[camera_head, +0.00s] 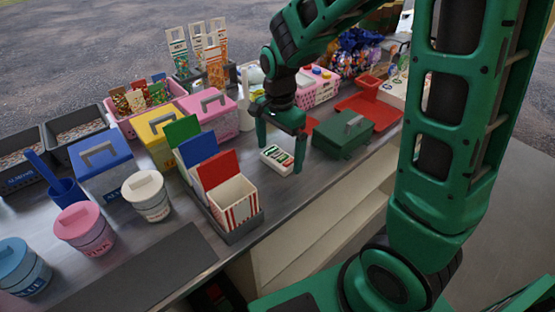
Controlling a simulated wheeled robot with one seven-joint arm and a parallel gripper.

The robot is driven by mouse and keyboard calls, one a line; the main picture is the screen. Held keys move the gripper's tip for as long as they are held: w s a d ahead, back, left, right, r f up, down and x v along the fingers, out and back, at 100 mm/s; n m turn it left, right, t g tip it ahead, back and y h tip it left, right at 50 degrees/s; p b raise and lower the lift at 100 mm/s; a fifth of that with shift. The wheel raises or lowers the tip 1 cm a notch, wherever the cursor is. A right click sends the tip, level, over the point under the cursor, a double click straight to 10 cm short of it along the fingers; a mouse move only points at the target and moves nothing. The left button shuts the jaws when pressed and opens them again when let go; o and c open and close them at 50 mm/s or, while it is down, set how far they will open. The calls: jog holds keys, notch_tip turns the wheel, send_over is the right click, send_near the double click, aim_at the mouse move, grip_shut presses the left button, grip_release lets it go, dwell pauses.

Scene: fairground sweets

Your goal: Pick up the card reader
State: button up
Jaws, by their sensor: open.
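My gripper (280,157) points down over the metal counter (325,180), with its two green fingers apart. A small white item with green, red and dark bars on top (269,160) lies on the counter between and below the fingertips. I cannot tell for sure whether it is the card reader. No other thing in view is clearly a card reader. I cannot tell whether either finger touches the white item.
A dark green lidded box (355,132) stands close right of my gripper. A red and white striped carton (231,201) stands in a dark tray to the left. A pink lidded box (207,105) and tubs stand further left. The counter's front edge is near.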

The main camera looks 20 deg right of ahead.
jog(key=shift+f, duration=0.5)
jog(key=c, duration=1.2)
